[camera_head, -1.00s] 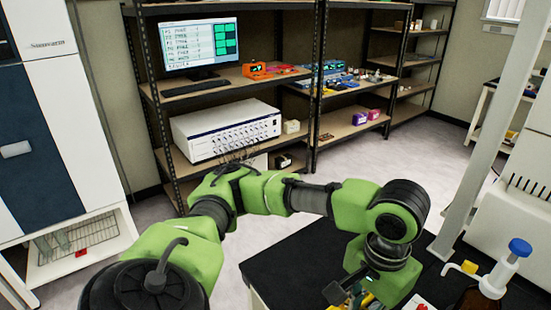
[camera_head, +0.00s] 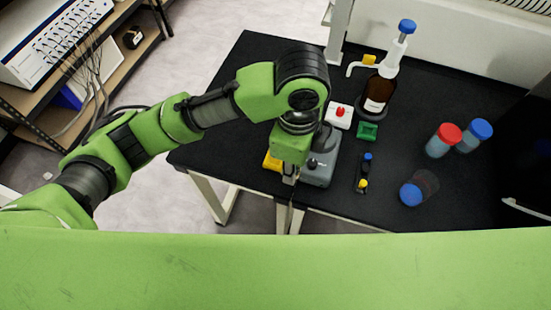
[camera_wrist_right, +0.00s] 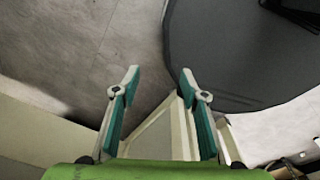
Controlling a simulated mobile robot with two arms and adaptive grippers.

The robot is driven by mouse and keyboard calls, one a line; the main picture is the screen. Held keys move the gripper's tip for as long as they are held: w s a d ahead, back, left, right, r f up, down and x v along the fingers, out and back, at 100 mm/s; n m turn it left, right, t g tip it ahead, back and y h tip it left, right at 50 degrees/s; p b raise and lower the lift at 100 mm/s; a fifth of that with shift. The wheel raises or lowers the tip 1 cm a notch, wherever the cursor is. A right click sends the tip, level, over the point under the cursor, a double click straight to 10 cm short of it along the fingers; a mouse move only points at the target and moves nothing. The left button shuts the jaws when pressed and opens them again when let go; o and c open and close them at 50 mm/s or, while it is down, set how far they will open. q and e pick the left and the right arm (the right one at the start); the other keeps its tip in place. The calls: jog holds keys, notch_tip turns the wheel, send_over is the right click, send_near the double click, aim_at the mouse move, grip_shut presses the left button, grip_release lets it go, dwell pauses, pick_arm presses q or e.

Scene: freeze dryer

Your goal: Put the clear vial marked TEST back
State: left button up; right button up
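I cannot make out a clear vial marked TEST in either view. My left gripper (camera_head: 291,178) points down at the front edge of the black bench (camera_head: 230,130), beside a small grey device (camera_head: 320,165). Its fingers are small and partly hidden, so I cannot tell whether they are open or hold anything. My right gripper (camera_wrist_right: 158,82) is open, with nothing between its teal-padded fingers. It is not visible in the head view, where a green arm part of mine fills the bottom.
On the bench are a brown dispenser bottle (camera_head: 378,92), a white block with a red knob (camera_head: 339,115), a green block (camera_head: 367,131), a rack with small capped items (camera_head: 362,172), a red-capped jar (camera_head: 443,141) and blue-capped jars (camera_head: 474,135) (camera_head: 418,188). Shelving (camera_head: 100,60) stands left.

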pick_arm(q)
jog(key=w+a+f+m, duration=0.1)
jog(key=w+f, duration=0.2)
jog(key=w+a+f+p, duration=0.1)
jog(key=w+f, duration=0.2)
jog(key=w, duration=0.1)
jog(key=w+a+f+m+p, duration=0.1)
jog(key=w+f, duration=0.2)
jog(key=w, duration=0.1)
jog(key=shift+w+a+f+m, duration=0.15)
jog(key=shift+a+f+m, duration=0.15)
jog(key=shift+a+f, duration=0.05)
notch_tip(320, 180, down, 3)
jog(key=shift+w+a+f, duration=0.1)
jog(key=shift+w, duration=0.05)
jog(key=shift+f, duration=0.1)
pick_arm(e)
jog(key=shift+w+a+r, duration=0.15)
jog(key=shift+a+r, duration=0.15)
jog(key=shift+r, duration=0.3)
jog(key=shift+w+a+r, duration=0.15)
jog(key=shift+a+r, duration=0.1)
jog(key=shift+r, duration=0.35)
